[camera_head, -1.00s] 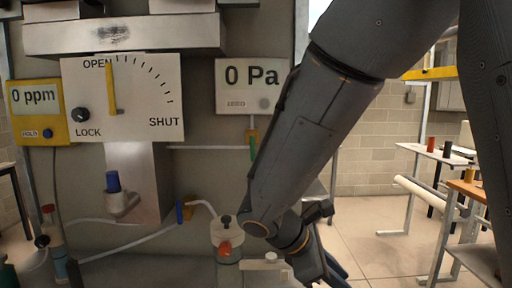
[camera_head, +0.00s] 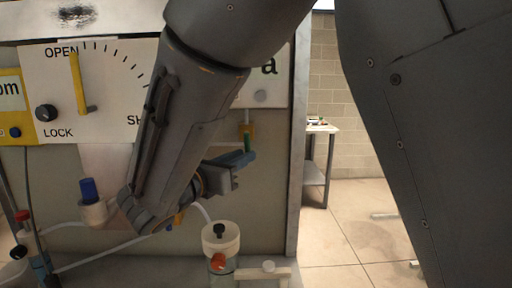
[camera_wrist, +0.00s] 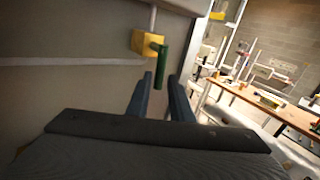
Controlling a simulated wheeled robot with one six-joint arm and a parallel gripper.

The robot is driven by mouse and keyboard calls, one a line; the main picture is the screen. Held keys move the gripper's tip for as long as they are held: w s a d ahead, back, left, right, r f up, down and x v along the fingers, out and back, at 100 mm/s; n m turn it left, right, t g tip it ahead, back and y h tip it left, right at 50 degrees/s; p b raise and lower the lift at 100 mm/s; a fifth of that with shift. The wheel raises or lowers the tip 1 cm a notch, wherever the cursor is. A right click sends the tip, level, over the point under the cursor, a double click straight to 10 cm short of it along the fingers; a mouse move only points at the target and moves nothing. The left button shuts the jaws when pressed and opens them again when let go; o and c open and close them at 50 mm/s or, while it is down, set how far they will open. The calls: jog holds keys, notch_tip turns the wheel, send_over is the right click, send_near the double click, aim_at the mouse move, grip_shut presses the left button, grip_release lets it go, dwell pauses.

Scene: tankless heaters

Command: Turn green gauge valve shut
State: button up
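The green gauge valve is a small green handle (camera_wrist: 162,68) on a yellow-brass body (camera_wrist: 147,42), mounted on the panel under the pressure gauge. In the wrist view the handle hangs roughly straight down, just beyond and between my fingertips. In the head view the green handle (camera_head: 246,141) shows just above my gripper (camera_head: 240,160), which points right beside the panel. Whether a finger touches the handle I cannot tell.
The gauge display (camera_head: 262,92) is mostly hidden behind my arm. The OPEN/SHUT dial (camera_head: 110,75) is at left, with a blue-capped fitting (camera_head: 89,190) below it. A clear jar with a white lid (camera_head: 220,236) stands below my gripper. Open floor (camera_head: 345,240) lies to the right.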

jog(key=shift+p+x, duration=1.05)
jog(key=shift+x, duration=2.7)
grip_shut()
